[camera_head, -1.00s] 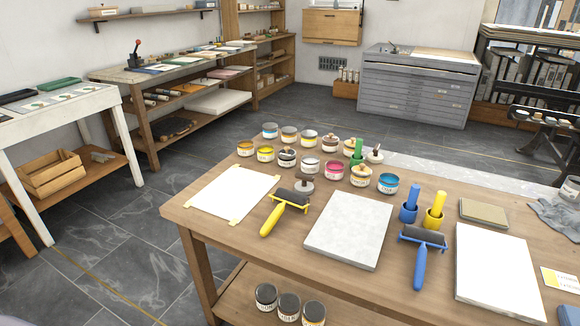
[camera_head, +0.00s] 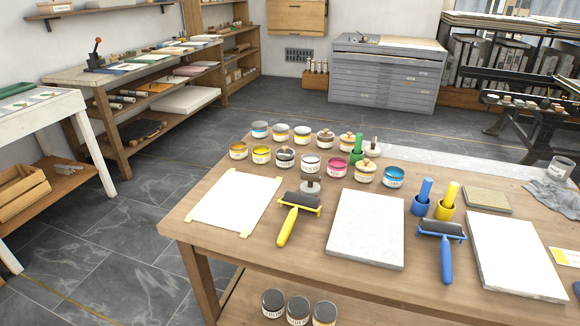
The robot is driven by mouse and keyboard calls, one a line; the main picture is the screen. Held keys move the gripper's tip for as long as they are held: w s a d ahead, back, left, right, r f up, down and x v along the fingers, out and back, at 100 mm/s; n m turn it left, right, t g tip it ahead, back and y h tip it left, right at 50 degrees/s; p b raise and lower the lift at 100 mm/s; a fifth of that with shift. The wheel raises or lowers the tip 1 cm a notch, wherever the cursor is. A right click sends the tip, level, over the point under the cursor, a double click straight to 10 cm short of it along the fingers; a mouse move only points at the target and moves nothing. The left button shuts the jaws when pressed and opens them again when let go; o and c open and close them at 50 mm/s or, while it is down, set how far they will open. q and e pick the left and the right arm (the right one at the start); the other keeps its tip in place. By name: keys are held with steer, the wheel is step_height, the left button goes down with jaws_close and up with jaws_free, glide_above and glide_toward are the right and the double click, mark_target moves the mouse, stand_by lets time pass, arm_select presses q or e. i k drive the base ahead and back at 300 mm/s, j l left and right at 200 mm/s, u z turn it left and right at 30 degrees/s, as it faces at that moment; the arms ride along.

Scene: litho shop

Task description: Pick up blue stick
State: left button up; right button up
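A blue stick (camera_head: 426,190) stands upright, leaning slightly, in a small blue cup (camera_head: 421,208) on the right half of the wooden table (camera_head: 320,279). A yellow stick (camera_head: 451,194) stands in a yellow cup (camera_head: 445,212) close to its right. A green stick (camera_head: 357,146) stands farther back among the ink cans. A blue-handled roller (camera_head: 442,250) lies just in front of the cups. Neither of my grippers shows in the head view.
A grey stone slab (camera_head: 366,230) lies left of the blue roller and a white slab (camera_head: 513,254) right of it. A yellow-handled roller (camera_head: 293,216), a taped white sheet (camera_head: 236,200) and several ink cans (camera_head: 393,177) fill the left and back. The table's front strip is clear.

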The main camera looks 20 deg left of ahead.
mark_target(427, 184)
steer(key=j, duration=1.35)
